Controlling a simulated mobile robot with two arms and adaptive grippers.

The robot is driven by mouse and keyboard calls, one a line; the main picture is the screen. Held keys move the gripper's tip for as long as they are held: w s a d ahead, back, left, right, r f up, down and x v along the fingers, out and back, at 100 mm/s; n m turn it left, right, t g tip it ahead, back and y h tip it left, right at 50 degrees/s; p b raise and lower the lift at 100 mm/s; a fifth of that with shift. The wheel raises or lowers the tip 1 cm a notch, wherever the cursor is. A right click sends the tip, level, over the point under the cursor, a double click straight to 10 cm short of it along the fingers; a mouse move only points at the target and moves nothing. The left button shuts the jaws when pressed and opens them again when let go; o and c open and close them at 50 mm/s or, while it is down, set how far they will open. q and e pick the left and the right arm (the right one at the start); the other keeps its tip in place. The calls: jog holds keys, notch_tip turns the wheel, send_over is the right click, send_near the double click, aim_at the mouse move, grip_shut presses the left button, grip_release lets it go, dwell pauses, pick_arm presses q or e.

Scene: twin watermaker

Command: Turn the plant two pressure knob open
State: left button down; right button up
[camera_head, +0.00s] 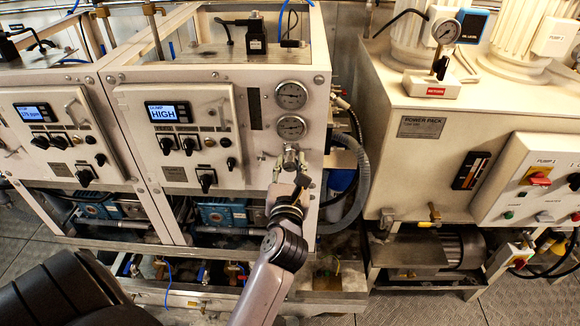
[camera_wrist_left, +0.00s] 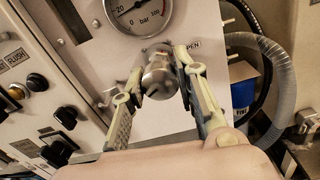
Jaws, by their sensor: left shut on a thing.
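The pressure knob (camera_head: 290,157) is a round silver metal knob on the right side of the white panel reading HIGH (camera_head: 164,112), below two round gauges. In the left wrist view the knob (camera_wrist_left: 158,77) sits under a bar gauge (camera_wrist_left: 138,12), with a label ending in "PEN" to its right. My left gripper (camera_head: 289,172) is at the knob, its fingers on either side of it. In the left wrist view my left gripper (camera_wrist_left: 160,85) is shut on the knob. My right gripper is not in view.
Several black switches sit left of the knob, among them a large one (camera_head: 206,179). A grey corrugated hose (camera_head: 358,180) curves beside the cabinet's right edge. The power pack (camera_head: 420,150) stands further right. A blue bottle (camera_wrist_left: 243,92) shows behind the panel edge.

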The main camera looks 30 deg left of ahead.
pick_arm(q)
jog(key=shift+f+n, duration=0.1)
jog(key=shift+n, duration=0.3)
jog(key=c, duration=1.2)
grip_release()
notch_tip(320, 180, up, 10)
jog(key=shift+r, duration=0.1)
